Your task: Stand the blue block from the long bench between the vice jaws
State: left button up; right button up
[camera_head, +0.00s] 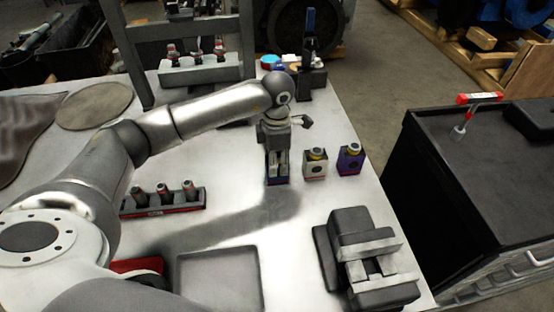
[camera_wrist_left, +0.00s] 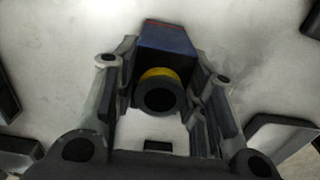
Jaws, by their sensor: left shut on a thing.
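My left gripper (camera_head: 278,172) points down over the bench and is shut on a dark blue block (camera_head: 277,181). In the left wrist view the same block (camera_wrist_left: 165,38) sits between the two fingers (camera_wrist_left: 162,95), with a yellow ring and a dark round cap facing the camera. The block looks upright. Its upper part is hidden by the fingers in the head view, and I cannot tell whether it touches the bench. The grey vice (camera_head: 352,225) stands at the front right of the bench, with a gap between its pale jaws (camera_head: 372,268). My right gripper is not in view.
A rack (camera_head: 165,203) with several plugs and a grey tray (camera_head: 218,278) lie left of the vice. The long bench (camera_head: 290,230) is bare between block and vice.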

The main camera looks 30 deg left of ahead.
pick_arm(q)
jog(key=shift+r, duration=0.2)
jog(key=shift+r+p, duration=1.05)
jog(key=shift+r, duration=1.3)
